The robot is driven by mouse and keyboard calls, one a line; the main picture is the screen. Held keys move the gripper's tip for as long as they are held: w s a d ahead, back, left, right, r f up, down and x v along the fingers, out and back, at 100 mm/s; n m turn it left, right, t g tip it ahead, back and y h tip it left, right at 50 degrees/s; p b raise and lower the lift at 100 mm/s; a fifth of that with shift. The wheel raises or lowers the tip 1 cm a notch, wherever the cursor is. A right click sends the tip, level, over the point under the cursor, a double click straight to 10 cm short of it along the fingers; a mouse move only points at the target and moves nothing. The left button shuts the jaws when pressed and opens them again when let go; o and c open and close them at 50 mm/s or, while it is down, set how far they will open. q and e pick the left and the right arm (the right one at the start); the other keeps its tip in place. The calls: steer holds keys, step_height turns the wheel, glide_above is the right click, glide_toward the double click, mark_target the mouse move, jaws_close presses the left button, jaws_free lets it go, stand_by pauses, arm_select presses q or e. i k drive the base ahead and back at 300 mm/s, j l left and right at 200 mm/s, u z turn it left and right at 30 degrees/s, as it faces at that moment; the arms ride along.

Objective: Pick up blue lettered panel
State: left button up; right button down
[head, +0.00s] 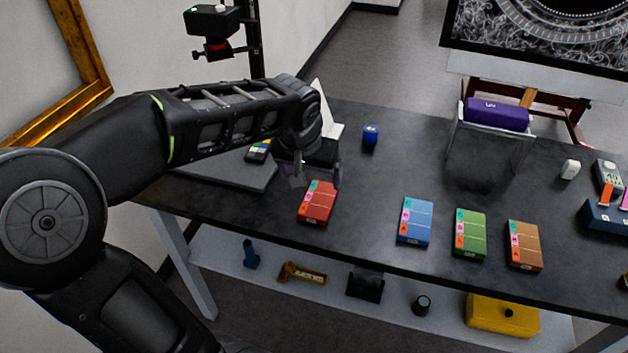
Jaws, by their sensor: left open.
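The blue lettered panel (415,222) lies flat on the dark table, near its front edge. It has a strip of small coloured, lettered squares down its left side. My left gripper (318,178) points down over the table, left of the blue panel and apart from it. It is open, with its fingers just above the far end of a red panel (318,203). I see nothing held between the fingers. My right gripper is not in view.
A green panel (470,235) and an orange panel (523,246) lie right of the blue one. A blue cylinder (370,136) and a purple case on a stand (497,114) are farther back. A lower shelf (390,309) holds several items, including a yellow box (502,315).

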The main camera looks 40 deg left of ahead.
mark_target(415, 221)
steer(key=l+u, duration=0.2)
steer(key=l, duration=0.65)
steer(key=l+u, duration=0.2)
steer(key=l, duration=0.7)
steer(key=l+u, duration=0.2)
steer(key=l, duration=0.7)
